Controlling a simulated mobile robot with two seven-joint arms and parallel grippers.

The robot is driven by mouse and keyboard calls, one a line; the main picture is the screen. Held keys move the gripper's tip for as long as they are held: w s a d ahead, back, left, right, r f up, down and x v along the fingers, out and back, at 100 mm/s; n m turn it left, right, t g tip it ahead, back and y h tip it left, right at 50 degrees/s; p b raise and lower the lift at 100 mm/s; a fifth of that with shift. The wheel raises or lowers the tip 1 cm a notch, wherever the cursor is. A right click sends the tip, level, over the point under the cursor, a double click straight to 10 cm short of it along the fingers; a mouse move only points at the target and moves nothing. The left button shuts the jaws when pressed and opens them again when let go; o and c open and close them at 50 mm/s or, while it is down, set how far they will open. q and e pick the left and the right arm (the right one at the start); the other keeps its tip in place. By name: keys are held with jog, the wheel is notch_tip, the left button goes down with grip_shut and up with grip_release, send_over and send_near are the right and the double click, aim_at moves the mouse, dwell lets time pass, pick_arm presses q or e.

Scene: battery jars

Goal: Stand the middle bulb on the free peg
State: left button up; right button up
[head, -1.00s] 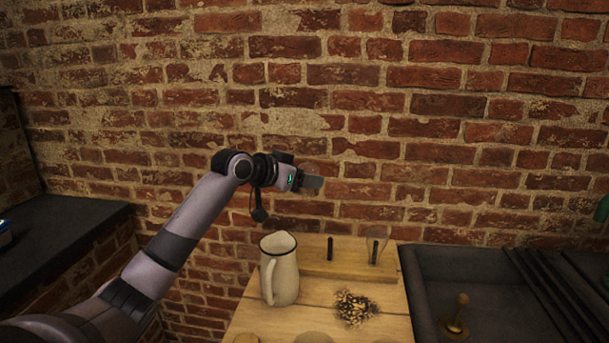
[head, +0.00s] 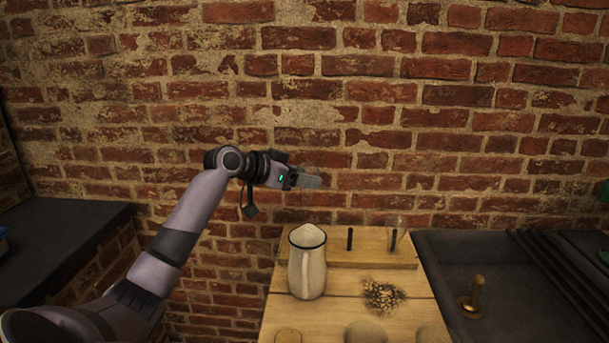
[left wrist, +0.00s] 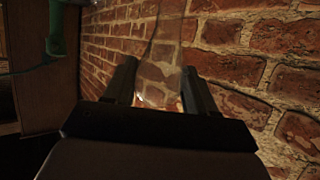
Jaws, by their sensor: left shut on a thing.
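My left gripper (head: 312,181) is in the air above the cream pitcher, near the brick wall. It is shut on a clear glass bulb (left wrist: 166,62), which shows faintly between the fingers in the left wrist view; its outline is hard to make out. A wooden stand (head: 375,256) at the back of the table has two dark pegs. The left peg (head: 349,239) is bare. A clear glass bulb (head: 400,226) stands over the right peg (head: 393,240). The held bulb is apart from the stand, up and left of the bare peg in the picture. My right gripper is not in view.
The cream pitcher (head: 307,265) stands left of the stand, below my gripper. A pile of dark and pale bits (head: 382,294) lies on the wooden table (head: 335,310). A dark sink (head: 445,262) with a brass piece (head: 472,298) is at the right.

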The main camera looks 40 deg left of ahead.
pick_arm(q)
jog(key=shift+s+a+f, duration=0.1)
jog(key=shift+s, duration=0.05)
jog(key=shift+f, duration=0.1)
jog(key=shift+f+b, duration=2.4)
jog(key=shift+f, duration=0.2)
jog(key=shift+f+b, duration=2.2)
jog(key=shift+f, duration=1.35)
jog(key=o, duration=1.3)
jog(key=shift+c, duration=0.2)
